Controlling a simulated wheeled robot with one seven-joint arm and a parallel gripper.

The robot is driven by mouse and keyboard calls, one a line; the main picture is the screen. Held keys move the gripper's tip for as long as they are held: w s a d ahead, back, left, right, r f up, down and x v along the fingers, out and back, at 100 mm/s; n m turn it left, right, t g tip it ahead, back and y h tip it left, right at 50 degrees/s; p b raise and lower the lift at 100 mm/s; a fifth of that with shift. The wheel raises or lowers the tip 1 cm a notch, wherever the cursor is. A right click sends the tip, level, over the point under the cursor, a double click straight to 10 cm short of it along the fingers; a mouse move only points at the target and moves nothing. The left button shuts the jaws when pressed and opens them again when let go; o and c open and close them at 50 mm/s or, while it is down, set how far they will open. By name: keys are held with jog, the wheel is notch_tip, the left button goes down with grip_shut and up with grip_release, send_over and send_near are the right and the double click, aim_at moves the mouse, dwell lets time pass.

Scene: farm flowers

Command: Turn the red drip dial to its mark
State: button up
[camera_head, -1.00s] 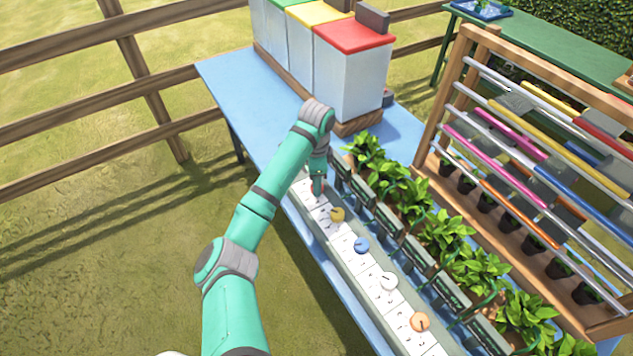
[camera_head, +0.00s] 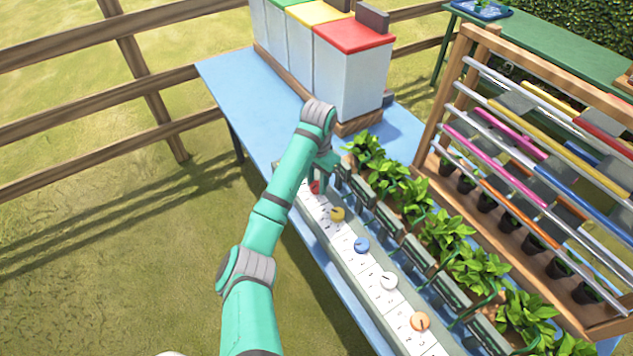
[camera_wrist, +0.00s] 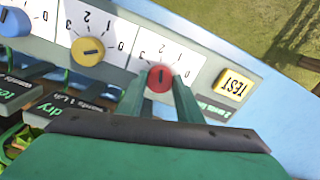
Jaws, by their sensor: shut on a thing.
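The red drip dial (camera_wrist: 160,77) sits on a white scale plate at the end of the dial row. In the wrist view my gripper (camera_wrist: 162,88) has a finger on either side of it and is shut on it. The dial's dark pointer line runs roughly up and down in that view. The plate's numbers are partly visible, and the fingers cover its lower part. In the head view the red dial (camera_head: 315,187) shows only in part beside my arm, and my fingertips are hidden there.
Along the strip sit a yellow dial (camera_head: 337,214), a blue dial (camera_head: 361,245), a white dial (camera_head: 388,281) and an orange dial (camera_head: 420,321). A yellow TEST button (camera_wrist: 233,84) is beside the red dial. Potted plants (camera_head: 440,230) line the strip's right side. Lidded bins (camera_head: 345,75) stand behind.

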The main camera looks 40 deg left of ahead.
aim_at(318, 185)
dwell(0.6)
jog(key=o, duration=1)
jog(key=shift+o, duration=0.2)
jog(key=shift+r, duration=0.1)
notch_tip(318, 185, up, 11)
jog(key=shift+w+d, duration=0.15)
jog(key=shift+d, duration=0.05)
